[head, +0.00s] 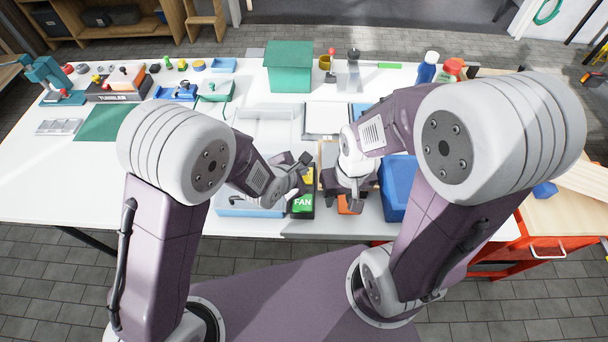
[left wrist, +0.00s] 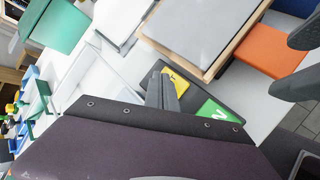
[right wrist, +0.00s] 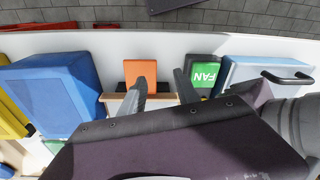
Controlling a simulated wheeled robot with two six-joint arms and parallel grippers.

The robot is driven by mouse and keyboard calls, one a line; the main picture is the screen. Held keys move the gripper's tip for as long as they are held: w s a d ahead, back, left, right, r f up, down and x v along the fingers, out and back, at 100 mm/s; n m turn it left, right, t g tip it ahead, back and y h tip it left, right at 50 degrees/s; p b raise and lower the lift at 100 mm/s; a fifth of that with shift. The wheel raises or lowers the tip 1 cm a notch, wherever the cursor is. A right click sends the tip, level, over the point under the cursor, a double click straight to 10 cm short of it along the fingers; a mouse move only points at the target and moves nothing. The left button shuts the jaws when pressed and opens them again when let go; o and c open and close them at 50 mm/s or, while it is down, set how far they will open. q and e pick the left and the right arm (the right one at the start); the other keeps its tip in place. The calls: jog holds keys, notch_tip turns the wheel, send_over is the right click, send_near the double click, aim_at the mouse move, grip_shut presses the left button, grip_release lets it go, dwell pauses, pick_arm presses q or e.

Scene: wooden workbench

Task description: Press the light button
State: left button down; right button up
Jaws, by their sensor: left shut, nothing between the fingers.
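A black box carries a green panel marked FAN (head: 302,203) and a yellow panel (head: 308,175) behind it. In the left wrist view the yellow panel (left wrist: 174,80) is partly covered by my left fingers and its marking is cut off. The green panel also shows there (left wrist: 217,110). My left gripper (head: 302,161) is shut and empty over the box, close to the yellow panel; contact cannot be told. My right gripper (right wrist: 161,84) is open and empty, right of the box in the head view. The green panel shows in the right wrist view (right wrist: 205,74).
An orange block (right wrist: 141,73) lies near my right gripper. A blue bin (head: 396,188) stands to its right. A clear tray (head: 268,127) and a grey-topped board (left wrist: 205,30) lie behind. The left part of the white table (head: 50,180) has free room.

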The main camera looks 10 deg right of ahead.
pick_arm(q)
jog(key=shift+f+b, duration=0.45)
jog(key=shift+f, duration=0.05)
dwell(0.4)
jog(key=shift+r+p, duration=0.75)
jog(key=shift+r, duration=0.2)
notch_tip(320, 180, up, 6)
jog(key=p, duration=0.5)
